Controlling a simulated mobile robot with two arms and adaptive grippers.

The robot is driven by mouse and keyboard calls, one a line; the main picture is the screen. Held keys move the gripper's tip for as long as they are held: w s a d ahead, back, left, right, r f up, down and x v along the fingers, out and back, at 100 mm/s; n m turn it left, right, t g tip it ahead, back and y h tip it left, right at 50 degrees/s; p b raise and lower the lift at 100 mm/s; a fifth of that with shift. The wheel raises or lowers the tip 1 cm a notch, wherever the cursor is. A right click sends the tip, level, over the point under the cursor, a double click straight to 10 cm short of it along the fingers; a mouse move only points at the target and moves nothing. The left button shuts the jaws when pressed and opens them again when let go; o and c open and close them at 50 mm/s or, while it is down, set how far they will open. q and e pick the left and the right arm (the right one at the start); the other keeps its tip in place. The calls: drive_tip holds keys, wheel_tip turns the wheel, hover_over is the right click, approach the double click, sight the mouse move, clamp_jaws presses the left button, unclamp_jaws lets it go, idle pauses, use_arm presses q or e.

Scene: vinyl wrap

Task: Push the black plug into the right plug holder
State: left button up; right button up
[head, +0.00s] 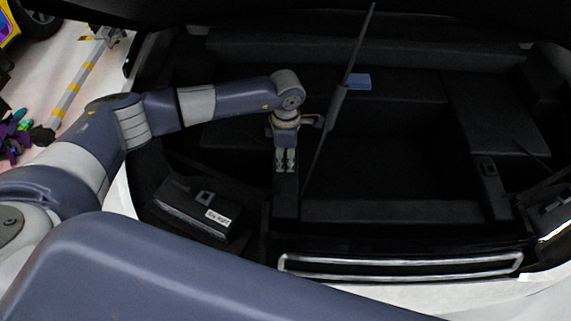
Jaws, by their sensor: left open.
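My left gripper (286,163) hangs fingers down over the dark interior of an open car compartment. It is open, with nothing seen between its fingers. A small dark squarish fitting (489,168) sits on the panel at the right of the compartment. A similar small dark piece (204,198) sits on top of a black box (185,211) with a white label at the left. I cannot tell which of these, if either, is the black plug or the right plug holder. The left gripper is apart from both. My right gripper is not in view.
A thin dark rod (339,98) stands slanted just right of my left gripper. A blue block (358,81) lies at the back. A silver-framed bar (400,264) runs along the front edge. The middle recess (390,150) looks empty.

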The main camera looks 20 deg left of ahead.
use_arm(q)
wheel_tip(320, 180, up, 11)
idle(0.3)
drive_tip(key=shift+f, duration=0.1)
